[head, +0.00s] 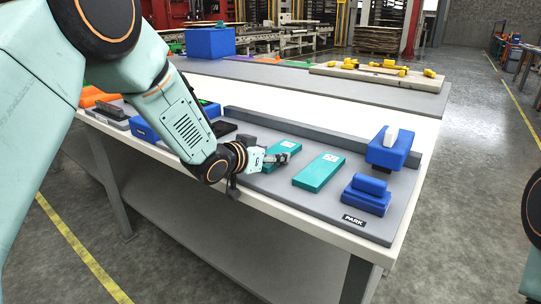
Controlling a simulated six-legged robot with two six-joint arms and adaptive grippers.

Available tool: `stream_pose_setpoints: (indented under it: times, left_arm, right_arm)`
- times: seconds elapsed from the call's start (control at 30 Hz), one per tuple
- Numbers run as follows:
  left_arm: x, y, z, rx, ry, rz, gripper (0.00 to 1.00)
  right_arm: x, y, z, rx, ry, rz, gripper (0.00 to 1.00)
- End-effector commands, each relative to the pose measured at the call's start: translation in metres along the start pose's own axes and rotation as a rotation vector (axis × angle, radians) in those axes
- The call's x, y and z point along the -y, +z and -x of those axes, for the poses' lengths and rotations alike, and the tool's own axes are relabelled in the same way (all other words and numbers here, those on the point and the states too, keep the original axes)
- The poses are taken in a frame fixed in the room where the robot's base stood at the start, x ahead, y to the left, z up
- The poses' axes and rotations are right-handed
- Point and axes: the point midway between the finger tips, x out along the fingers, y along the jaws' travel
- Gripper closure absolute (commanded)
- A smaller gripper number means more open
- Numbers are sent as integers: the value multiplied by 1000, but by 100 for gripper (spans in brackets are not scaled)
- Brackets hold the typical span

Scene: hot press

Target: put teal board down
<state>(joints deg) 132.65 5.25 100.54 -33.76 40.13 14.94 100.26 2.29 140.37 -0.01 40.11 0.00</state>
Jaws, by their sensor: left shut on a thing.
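A teal board (287,147) is at the fingertips of my left gripper (278,158), over the grey mat (345,205) on the white table. My left gripper is shut on this board near its front end. I cannot tell whether the board touches the mat. A second teal board (319,172) lies flat on the mat just to the right. My right gripper is not in view.
Blue blocks stand to the right on the mat, one at the back (390,152) and one by the PARK label (367,194). A grey rail (300,132) runs along the back of the mat. A blue box (210,43) and a wooden board with yellow parts (378,74) are farther back.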

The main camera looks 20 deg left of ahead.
Motion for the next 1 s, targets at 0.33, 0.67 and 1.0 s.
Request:
stream_pose_setpoints:
  times: [0.33, 0.67, 1.0]
  left_arm:
    - [0, 4, -1, 1, 0, 0, 42]
    - [0, 4, -1, 1, 0, 0, 21]
    - [0, 5, -2, 1, 0, 0, 21]
  right_arm:
    - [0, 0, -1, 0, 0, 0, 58]
    - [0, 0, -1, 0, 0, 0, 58]
    - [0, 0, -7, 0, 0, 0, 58]
